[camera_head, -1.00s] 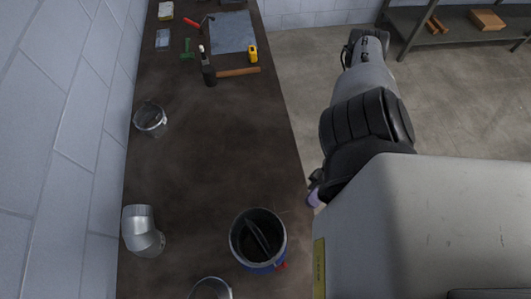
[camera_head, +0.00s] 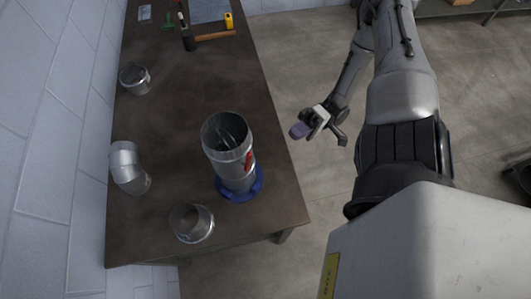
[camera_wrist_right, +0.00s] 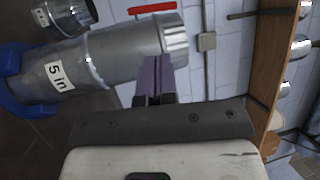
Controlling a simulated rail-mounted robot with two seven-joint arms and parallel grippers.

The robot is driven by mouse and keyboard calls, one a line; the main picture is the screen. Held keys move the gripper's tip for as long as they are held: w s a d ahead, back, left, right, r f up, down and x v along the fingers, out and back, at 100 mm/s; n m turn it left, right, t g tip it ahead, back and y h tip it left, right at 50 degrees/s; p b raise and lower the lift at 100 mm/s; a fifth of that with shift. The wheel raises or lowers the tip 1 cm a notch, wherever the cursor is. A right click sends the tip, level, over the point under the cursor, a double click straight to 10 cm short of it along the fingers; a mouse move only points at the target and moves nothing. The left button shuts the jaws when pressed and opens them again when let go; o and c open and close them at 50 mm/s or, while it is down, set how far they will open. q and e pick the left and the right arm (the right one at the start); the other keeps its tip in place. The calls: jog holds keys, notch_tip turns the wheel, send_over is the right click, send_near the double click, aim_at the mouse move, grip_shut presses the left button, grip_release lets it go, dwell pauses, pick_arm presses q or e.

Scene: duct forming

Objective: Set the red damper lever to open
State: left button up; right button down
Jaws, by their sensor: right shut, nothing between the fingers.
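The red damper lever (camera_head: 248,161) is on the side of a silver duct (camera_head: 237,172), which stands upright in a blue base ring (camera_head: 240,191) on the table. In the right wrist view the lever (camera_wrist_right: 152,8) shows as a red bar at the top edge, and the duct (camera_wrist_right: 110,53) lies across the picture with a "5 in" label. My right gripper (camera_head: 297,131) is shut and empty, just off the table's right edge, to the right of the duct and apart from the lever. Its purple fingers (camera_wrist_right: 155,76) show in the wrist view. My left gripper is out of view.
A silver elbow (camera_head: 128,168), a short duct piece (camera_head: 192,223) and another metal piece (camera_head: 135,79) stand on the dark table (camera_head: 180,110). A hammer (camera_head: 214,36) and other tools lie at the far end. A wall runs along the left.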

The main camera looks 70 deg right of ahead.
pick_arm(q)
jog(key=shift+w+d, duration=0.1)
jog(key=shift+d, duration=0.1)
pick_arm(e)
jog(key=x, duration=1.4)
jog(key=shift+r+m, duration=0.15)
jog(key=shift+m, duration=0.15)
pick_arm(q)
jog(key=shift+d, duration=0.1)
pick_arm(e)
jog(key=shift+w+d, duration=0.1)
jog(key=shift+d, duration=0.05)
